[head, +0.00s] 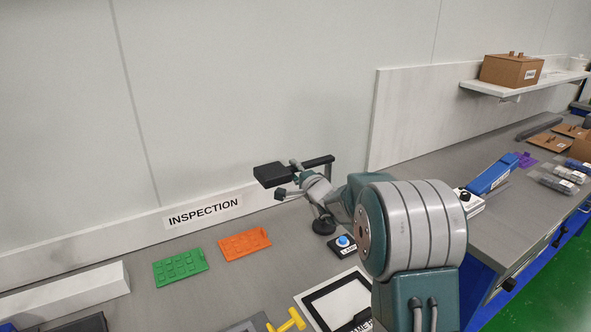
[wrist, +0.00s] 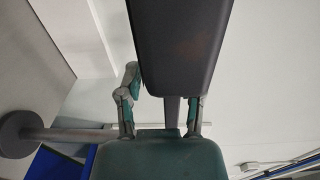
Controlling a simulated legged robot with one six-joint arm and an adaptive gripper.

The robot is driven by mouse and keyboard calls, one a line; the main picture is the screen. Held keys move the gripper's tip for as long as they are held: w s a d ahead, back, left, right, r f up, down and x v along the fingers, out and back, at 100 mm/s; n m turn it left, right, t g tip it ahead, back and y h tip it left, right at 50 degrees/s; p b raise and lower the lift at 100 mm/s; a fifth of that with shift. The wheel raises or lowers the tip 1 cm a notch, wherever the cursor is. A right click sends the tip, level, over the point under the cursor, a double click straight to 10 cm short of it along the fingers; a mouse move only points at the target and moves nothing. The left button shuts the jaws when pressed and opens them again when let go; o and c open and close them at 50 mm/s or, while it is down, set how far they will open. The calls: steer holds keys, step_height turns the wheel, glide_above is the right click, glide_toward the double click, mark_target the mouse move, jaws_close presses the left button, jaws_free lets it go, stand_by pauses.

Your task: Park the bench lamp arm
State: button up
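The bench lamp has a flat black head (head: 270,175), a dark horizontal arm (head: 318,161) and a round base (head: 323,225) on the bench. In the wrist view the lamp head (wrist: 180,45) fills the upper middle, and a grey stem (wrist: 172,112) runs below it. My gripper (head: 289,180) is at the lamp head, with its fingers spread. In the wrist view my gripper (wrist: 163,95) has one finger on each side of the grey stem, with gaps showing. The right fingertip is partly hidden by the lamp head. My arm hides part of the bench.
A blue button box (head: 343,245) stands close to the lamp base. Green (head: 180,267) and orange (head: 244,243) trays lie to the left, before the INSPECTION sign (head: 203,211). A black-framed white mat (head: 338,303) and a yellow part (head: 287,322) lie in front. The wall is behind.

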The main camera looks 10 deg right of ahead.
steer(key=shift+a+r, duration=0.1)
steer(key=shift+r, duration=0.05)
steer(key=shift+r, duration=0.15)
steer(key=v, duration=1.1)
steer(key=shift+s, duration=0.4)
steer(key=s+a+r+n+g+y, duration=0.2)
steer(key=s+a+n+g+y, duration=0.3)
steer(key=s+a+n+g, duration=0.85)
steer(key=s+d+f+t+h, duration=0.1)
steer(key=s+d+h, duration=0.3)
steer(key=s, duration=0.6)
steer(key=s+d+f+n+t+h, duration=0.1)
steer(key=s+d+f+h, duration=0.1)
steer(key=s+h, duration=0.4)
steer(key=s+d, duration=0.1)
steer(key=s, duration=0.3)
steer(key=shift+s+d, duration=0.35)
